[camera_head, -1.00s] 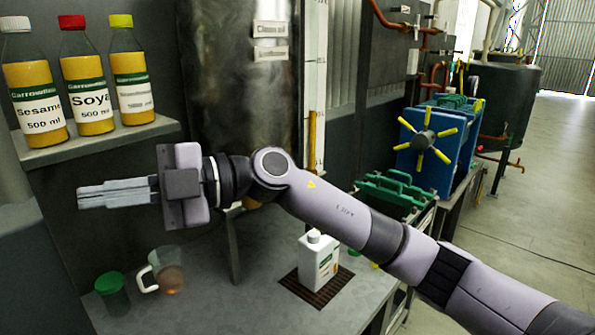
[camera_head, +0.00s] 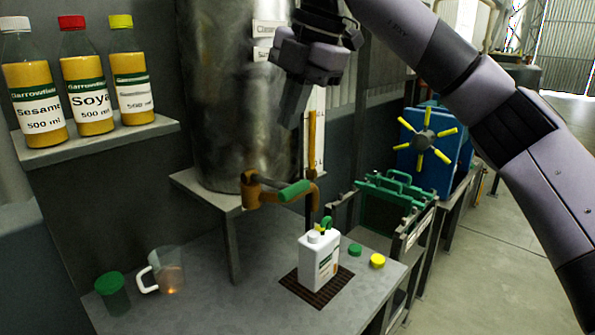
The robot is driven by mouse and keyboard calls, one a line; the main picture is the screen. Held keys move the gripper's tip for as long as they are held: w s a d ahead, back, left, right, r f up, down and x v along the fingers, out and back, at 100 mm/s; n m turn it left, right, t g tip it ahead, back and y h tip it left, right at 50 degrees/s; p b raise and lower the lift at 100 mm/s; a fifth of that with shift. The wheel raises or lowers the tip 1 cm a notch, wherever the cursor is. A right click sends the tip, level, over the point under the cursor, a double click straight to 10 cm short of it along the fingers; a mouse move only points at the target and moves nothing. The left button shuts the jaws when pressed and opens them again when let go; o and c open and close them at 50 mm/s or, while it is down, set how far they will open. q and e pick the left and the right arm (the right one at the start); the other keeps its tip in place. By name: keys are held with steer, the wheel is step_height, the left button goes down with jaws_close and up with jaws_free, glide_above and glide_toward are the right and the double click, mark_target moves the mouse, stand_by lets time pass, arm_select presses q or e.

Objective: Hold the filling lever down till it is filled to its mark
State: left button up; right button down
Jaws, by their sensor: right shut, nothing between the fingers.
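The green lever (camera_head: 294,191) sits on a brass tap (camera_head: 255,190) at the foot of a large metal tank (camera_head: 232,110). A white can (camera_head: 319,262) with a label stands upright below the tap's spout, on a dark grate (camera_head: 325,295). A small green and yellow piece shows at its top; I cannot tell its level or mark. My right gripper (camera_head: 289,118) is shut and empty, pointing down above the lever and apart from it. My left gripper is not in view.
A green cap (camera_head: 355,250) and a yellow cap (camera_head: 377,261) lie right of the can. A glass jug (camera_head: 168,272) and a green-lidded jar (camera_head: 112,293) stand at the left. Oil bottles (camera_head: 87,80) stand on a shelf. A sight gauge (camera_head: 312,140) is beside the tank.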

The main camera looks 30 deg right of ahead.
steer(key=shift+m+h, duration=0.6)
steer(key=shift+m, duration=0.2)
steer(key=d+r, duration=0.1)
steer(key=s+d+r, duration=0.1)
steer(key=d, duration=0.1)
steer(key=shift+d, duration=0.25)
glide_toward(294, 185)
steer(key=x, duration=0.7)
steer(key=shift+s+b, duration=0.1)
steer(key=shift+b, duration=0.25)
